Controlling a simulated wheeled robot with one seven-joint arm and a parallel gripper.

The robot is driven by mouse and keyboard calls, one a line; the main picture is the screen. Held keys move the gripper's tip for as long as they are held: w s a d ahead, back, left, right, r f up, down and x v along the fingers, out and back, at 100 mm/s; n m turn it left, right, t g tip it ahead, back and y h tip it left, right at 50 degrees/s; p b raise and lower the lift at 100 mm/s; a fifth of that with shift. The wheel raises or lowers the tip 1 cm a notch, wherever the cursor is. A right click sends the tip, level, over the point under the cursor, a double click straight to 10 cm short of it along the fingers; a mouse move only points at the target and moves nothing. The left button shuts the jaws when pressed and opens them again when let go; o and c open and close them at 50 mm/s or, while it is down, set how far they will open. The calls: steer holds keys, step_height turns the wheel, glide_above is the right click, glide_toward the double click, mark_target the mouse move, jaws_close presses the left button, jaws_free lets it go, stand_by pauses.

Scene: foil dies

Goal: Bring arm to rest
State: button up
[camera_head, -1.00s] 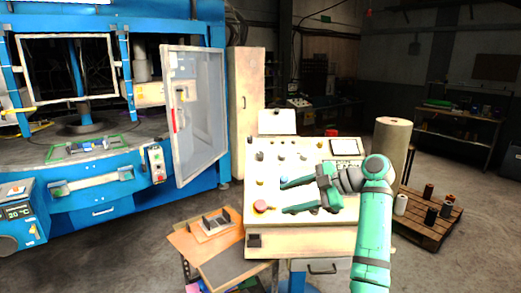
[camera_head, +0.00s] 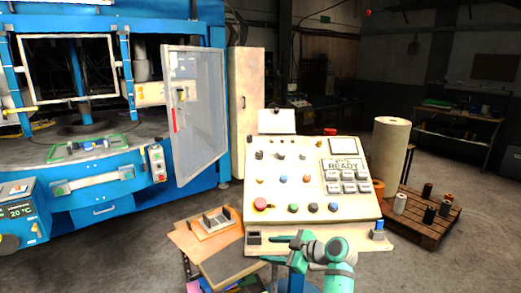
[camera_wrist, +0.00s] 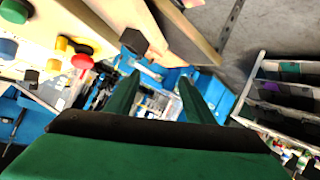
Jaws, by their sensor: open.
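My arm (camera_head: 338,272) is folded low at the bottom of the head view, in front of the control console (camera_head: 348,235). My gripper points left near the console's front edge and shows only partly in the head view. In the wrist view my gripper (camera_wrist: 158,80) has its two green fingers apart, with nothing held between them.
A blue machine (camera_head: 100,190) with an open clear door (camera_head: 196,115) stands left. A small wooden table (camera_head: 190,240) is left of the console. A pallet (camera_head: 435,230) with several spools and a large roll (camera_head: 390,155) stand right. Floor at lower right is clear.

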steer(key=s+a+f+m+t+h, duration=0.25)
steer(key=s+f+m, duration=0.4)
steer(key=f, duration=0.65)
steer(key=s+a+f+m+t+h, duration=0.1)
steer(key=s+a+f+m+h, duration=0.15)
steer(key=s+f, duration=0.9)
steer(key=s+f+m+h, duration=0.2)
steer(key=s+f+m, duration=0.1)
steer(key=s+f, duration=0.45)
steer(key=s+m+t+h, duration=0.1)
steer(key=s+m+h, duration=0.1)
steer(key=s, duration=1.1)
steer(key=s+r+m+t+h, duration=0.1)
steer(key=s+r+t, duration=0.2)
steer(key=s+r, duration=1.6)
steer(key=shift+s+d+r, duration=0.25)
steer(key=shift+s+d, duration=0.2)
steer(key=shift+s, duration=0.75)
